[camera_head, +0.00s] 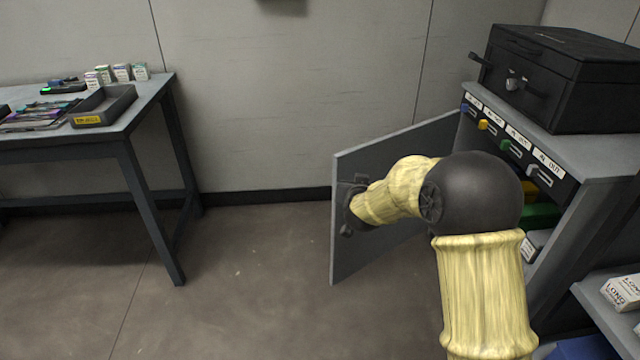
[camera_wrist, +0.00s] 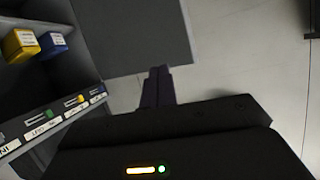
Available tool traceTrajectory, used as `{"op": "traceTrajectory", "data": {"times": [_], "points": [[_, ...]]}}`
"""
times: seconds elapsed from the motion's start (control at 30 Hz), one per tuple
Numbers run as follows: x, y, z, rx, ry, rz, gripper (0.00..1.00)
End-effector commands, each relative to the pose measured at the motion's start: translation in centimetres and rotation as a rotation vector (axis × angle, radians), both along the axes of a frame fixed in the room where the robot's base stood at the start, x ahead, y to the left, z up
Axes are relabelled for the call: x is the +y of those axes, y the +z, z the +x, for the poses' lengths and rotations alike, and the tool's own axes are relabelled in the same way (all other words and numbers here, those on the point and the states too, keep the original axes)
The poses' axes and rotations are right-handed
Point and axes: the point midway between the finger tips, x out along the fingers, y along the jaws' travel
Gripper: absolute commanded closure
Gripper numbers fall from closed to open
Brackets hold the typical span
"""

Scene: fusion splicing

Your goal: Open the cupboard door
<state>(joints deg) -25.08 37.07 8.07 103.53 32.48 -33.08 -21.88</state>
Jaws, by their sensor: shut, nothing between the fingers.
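The grey cupboard door (camera_head: 400,150) stands swung open, well away from the front of the cupboard (camera_head: 600,165). In the wrist view the door (camera_wrist: 130,35) is a flat grey panel at the top. My gripper (camera_wrist: 158,72) is shut and empty, its two dark fingertips together by the door's lower edge in the picture. Whether they touch the door I cannot tell. In the head view my arm reaches across the door and hides part of it and of the cupboard's opening; the fingertips are not clear there.
Labelled slots with coloured tabs (camera_head: 505,145) line the cupboard's upper front. Yellow (camera_wrist: 20,44) and blue (camera_wrist: 52,45) boxes sit inside. A black case (camera_head: 560,75) is on top. A table (camera_head: 150,100) with a tray stands left; floor between is clear.

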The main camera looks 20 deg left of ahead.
Motion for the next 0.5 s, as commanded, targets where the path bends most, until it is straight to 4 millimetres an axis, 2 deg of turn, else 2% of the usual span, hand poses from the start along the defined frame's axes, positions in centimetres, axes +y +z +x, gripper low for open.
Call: {"op": "traceTrajectory", "data": {"times": [0.03,0.17,0.27,0.3,0.37,0.4,0.5], "points": [[-3.0,1.1,-1.0,0.054,0.004,-0.018,1.0],[-10.0,1.2,-5.3,0.232,0.011,-0.064,1.0],[-15.4,1.0,-9.9,0.383,-0.007,-0.097,1.0],[-17.6,0.9,-12.0,0.446,-0.02,-0.111,1.0],[-20.7,0.7,-15.5,0.544,-0.045,-0.128,1.0],[-22.6,0.6,-18.1,0.609,-0.063,-0.138,1.0],[-26.6,0.2,-24.2,0.762,-0.115,-0.159,1.0]]}}
